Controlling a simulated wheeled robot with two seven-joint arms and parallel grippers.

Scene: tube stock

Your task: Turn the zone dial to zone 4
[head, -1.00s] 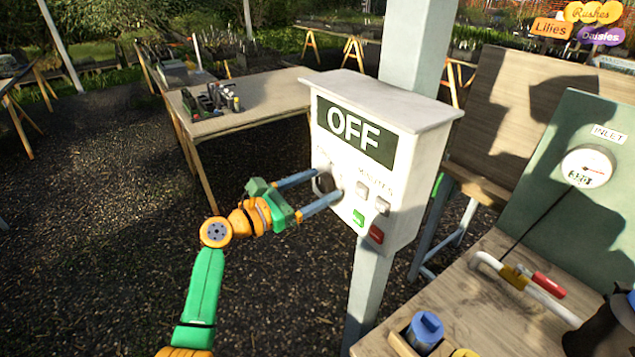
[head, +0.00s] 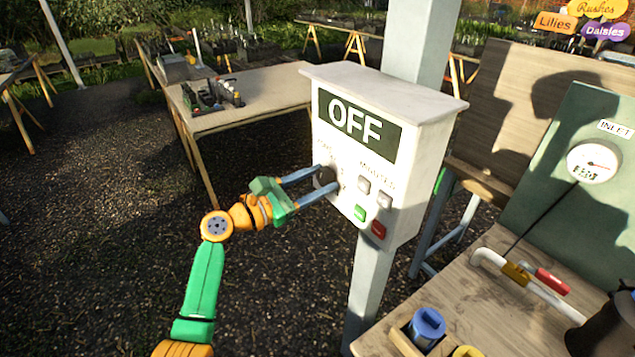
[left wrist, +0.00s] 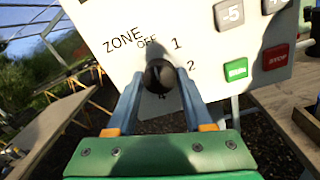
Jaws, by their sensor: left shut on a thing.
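The control box (head: 385,160) is mounted on a pale post and its display (head: 357,127) reads OFF. The dark round zone dial (head: 325,178) is low on the left of its front. In the left wrist view the dial (left wrist: 160,75) sits under the word ZONE, with OFF, 1 and 2 marked around it; a mark below it is partly hidden. My left gripper (head: 322,184) is shut on the dial, one blue finger on each side. I cannot tell exactly which mark the dial points at. My right gripper is not in view.
Minute buttons, a green button (head: 360,213) and a red STOP button (head: 378,230) are right of the dial. A wooden bench with a valved pipe (head: 520,275) and a blue-capped container (head: 427,324) is at lower right. A table (head: 265,92) stands behind left.

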